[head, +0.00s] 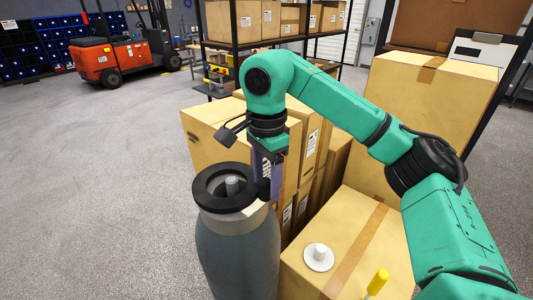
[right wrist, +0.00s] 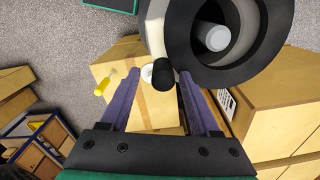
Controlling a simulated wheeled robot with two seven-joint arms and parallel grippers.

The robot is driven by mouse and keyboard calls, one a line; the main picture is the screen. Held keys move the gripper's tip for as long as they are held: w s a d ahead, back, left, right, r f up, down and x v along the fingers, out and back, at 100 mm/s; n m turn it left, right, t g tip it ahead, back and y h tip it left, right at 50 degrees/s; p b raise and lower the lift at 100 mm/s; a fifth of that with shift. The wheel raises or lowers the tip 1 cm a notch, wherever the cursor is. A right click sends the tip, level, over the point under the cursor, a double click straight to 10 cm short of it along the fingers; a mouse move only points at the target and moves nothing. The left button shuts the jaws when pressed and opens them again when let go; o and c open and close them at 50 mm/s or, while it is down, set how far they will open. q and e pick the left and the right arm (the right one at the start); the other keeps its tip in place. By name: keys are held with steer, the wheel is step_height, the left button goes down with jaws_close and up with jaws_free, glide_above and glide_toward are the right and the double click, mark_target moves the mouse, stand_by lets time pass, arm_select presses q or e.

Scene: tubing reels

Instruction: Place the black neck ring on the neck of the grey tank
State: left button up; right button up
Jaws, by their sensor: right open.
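The black neck ring (head: 207,180) is at the top of the grey tank (head: 237,258), around the tank's pale central post (head: 232,185). A pale collar shows below the ring, more on its right side. I cannot tell whether the ring is fully seated. The ring also fills the top right of the right wrist view (right wrist: 281,40). A short black knob (right wrist: 163,74) stands at its edge. My right gripper (head: 264,188) is open beside the ring's right edge. In the wrist view its purple fingers (right wrist: 162,82) stand apart on either side of the knob. My left gripper is out of view.
Cardboard boxes (head: 215,135) stand close behind and right of the tank. A low box (head: 345,235) at the right carries a white disc with a knob (head: 318,257) and a yellow-handled tool (head: 377,281). The floor at the left is clear up to the orange forklift (head: 115,55).

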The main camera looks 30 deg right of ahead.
step_height(320, 180, up, 11)
steer(key=shift+f, duration=0.2)
stand_by(0.5)
